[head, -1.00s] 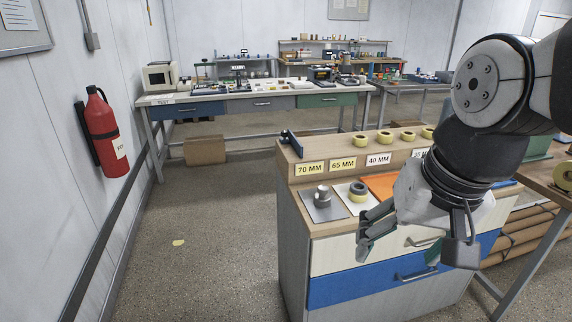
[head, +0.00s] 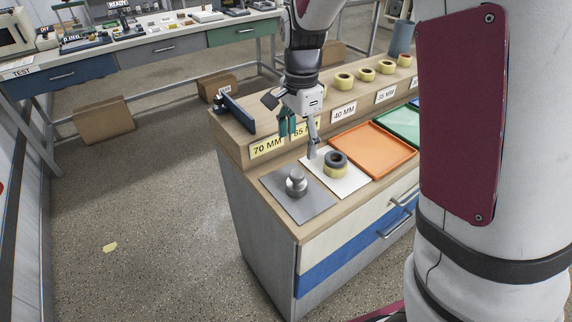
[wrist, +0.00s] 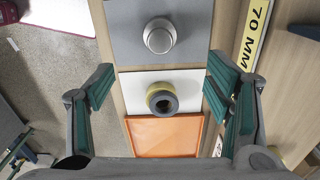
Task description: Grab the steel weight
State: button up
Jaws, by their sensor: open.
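The steel weight (head: 296,183) is a round, knobbed metal piece standing on a grey square plate (head: 312,205) at the near left end of the cabinet top. It also shows in the wrist view (wrist: 159,36), at top centre between and beyond the fingers. My gripper (head: 300,138) is open and empty, pointing down above the cabinet, behind and above the weight and the tape roll. In the wrist view its two fingers (wrist: 166,92) are spread wide, with the tape roll between them in the picture. Nothing touches the weight.
A yellow and dark tape roll (head: 336,164) stands on a white plate (head: 349,184) beside the grey one. An orange tray (head: 372,150) and a green tray (head: 400,124) follow. A raised shelf behind carries labels, several tape rolls and a dark holder (head: 237,113).

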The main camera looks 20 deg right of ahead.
aim_at(297, 172)
notch_tip(297, 172, down, 8)
jog(key=shift+r, duration=0.1)
jog(key=shift+a+f, duration=0.1)
jog(key=shift+f, duration=2.85)
jog(key=c, duration=1.7)
grip_shut()
jog(key=shift+r, duration=0.1)
